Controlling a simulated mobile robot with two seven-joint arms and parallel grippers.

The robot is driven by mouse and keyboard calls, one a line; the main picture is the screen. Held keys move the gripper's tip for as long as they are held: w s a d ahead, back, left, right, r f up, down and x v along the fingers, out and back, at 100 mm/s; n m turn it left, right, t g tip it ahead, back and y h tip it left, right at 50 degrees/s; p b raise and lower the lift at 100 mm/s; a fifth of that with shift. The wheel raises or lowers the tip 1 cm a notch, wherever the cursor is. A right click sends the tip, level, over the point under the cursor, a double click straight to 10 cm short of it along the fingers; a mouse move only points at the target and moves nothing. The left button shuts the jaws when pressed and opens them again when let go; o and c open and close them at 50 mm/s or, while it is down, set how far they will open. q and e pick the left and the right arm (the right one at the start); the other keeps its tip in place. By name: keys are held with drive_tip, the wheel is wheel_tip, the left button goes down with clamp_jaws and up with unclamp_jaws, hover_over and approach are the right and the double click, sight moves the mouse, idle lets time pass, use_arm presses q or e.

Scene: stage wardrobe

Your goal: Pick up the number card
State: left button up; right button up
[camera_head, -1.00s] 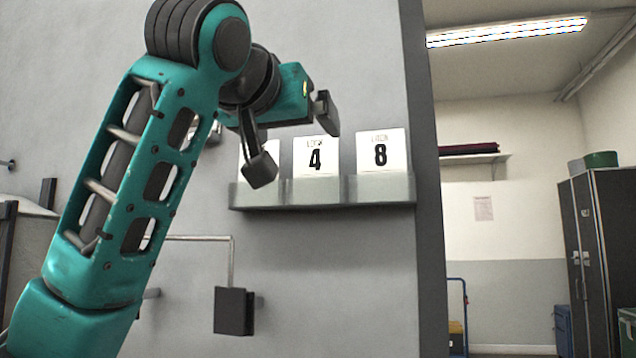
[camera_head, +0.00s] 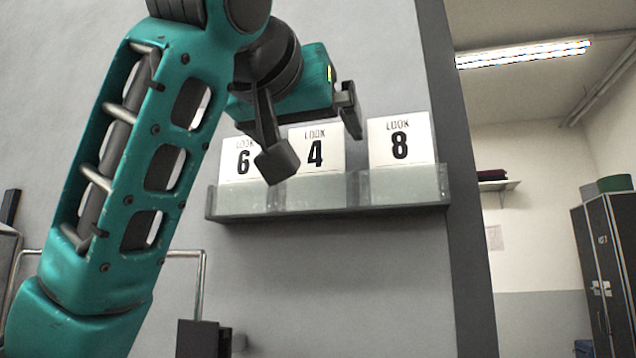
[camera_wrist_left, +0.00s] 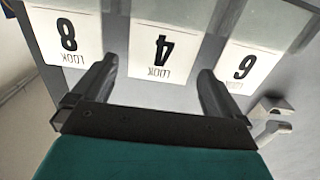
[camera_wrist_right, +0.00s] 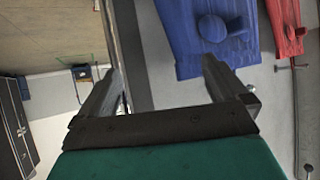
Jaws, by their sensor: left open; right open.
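Three white number cards stand in a clear-fronted wall holder (camera_head: 350,208): LOOK 6 (camera_head: 240,165), LOOK 4 (camera_head: 316,155) and LOOK 8 (camera_head: 400,143), left to right. Their lower parts sit behind the holder's front. My left gripper (camera_head: 313,136) is open and empty in front of the holder; one finger overlaps the edges of cards 6 and 4 in the head view. In the left wrist view the cards appear upside down, with card 4 (camera_wrist_left: 162,45) between the open fingers' lines and apart from them. My right gripper (camera_wrist_right: 165,68) is open and empty, away from the cards.
A metal rail (camera_head: 201,285) and a dark block (camera_head: 203,338) are on the wall below the holder. The wall ends right of the holder, opening to a room with dark lockers (camera_head: 605,265). Blue (camera_wrist_right: 208,35) and red (camera_wrist_right: 285,25) items show near my right gripper.

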use_arm(q)
drive_tip(key=shift+w, duration=0.1)
drive_tip(key=shift+r, duration=0.1)
drive_tip(key=shift+c, duration=0.6)
drive_tip(key=c, duration=0.9)
